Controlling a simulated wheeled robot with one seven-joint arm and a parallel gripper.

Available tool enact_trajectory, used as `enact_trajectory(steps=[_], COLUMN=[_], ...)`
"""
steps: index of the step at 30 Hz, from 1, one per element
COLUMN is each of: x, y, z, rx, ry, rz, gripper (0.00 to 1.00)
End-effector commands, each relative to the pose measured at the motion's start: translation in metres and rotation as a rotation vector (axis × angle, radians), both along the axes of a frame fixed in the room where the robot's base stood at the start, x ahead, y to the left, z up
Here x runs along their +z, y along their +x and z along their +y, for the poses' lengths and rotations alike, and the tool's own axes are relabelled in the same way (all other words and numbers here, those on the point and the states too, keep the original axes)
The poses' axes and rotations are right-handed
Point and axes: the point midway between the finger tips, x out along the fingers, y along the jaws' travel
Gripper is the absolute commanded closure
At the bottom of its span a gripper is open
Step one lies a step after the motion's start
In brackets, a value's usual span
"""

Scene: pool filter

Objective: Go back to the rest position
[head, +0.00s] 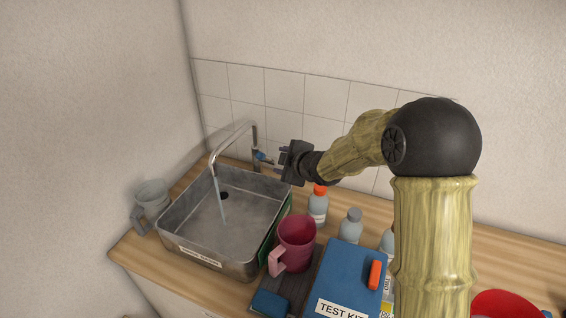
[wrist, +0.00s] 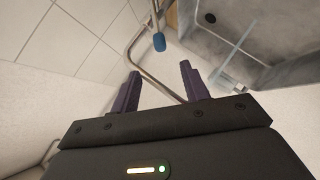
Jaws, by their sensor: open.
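My gripper (head: 286,161) is beside the tap (head: 255,143) at the back right of the sink. In the wrist view my gripper (wrist: 160,82) has its two dark fingers apart with nothing between them. The tap's blue-tipped lever (wrist: 159,42) lies beyond the fingertips, apart from them. The blue tip also shows in the head view (head: 261,156), just left of my gripper. A stream of water (head: 220,200) falls from the spout into the metal sink (head: 190,215). My arm reaches in from the right of the head view.
A clear jug (head: 152,196) stands left of the sink. A dark pink jug (head: 297,240), an orange-capped bottle (head: 318,206), a grey-capped bottle (head: 351,226) and a blue test kit (head: 350,278) crowd the counter below my arm. A red bowl (head: 505,303) is at lower right. The tiled wall (head: 285,95) is close behind.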

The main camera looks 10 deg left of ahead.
Motion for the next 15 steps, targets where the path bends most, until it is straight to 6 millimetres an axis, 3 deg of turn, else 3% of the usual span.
enact_trajectory(steps=[12,15], x=[0.0006,0.0005], y=[-0.0003,-0.0021], z=[-0.0006,-0.01], rx=[-0.002,-0.036], ry=[0.001,0.001], rz=[0.001,0.024], gripper=[0.55,0.55])
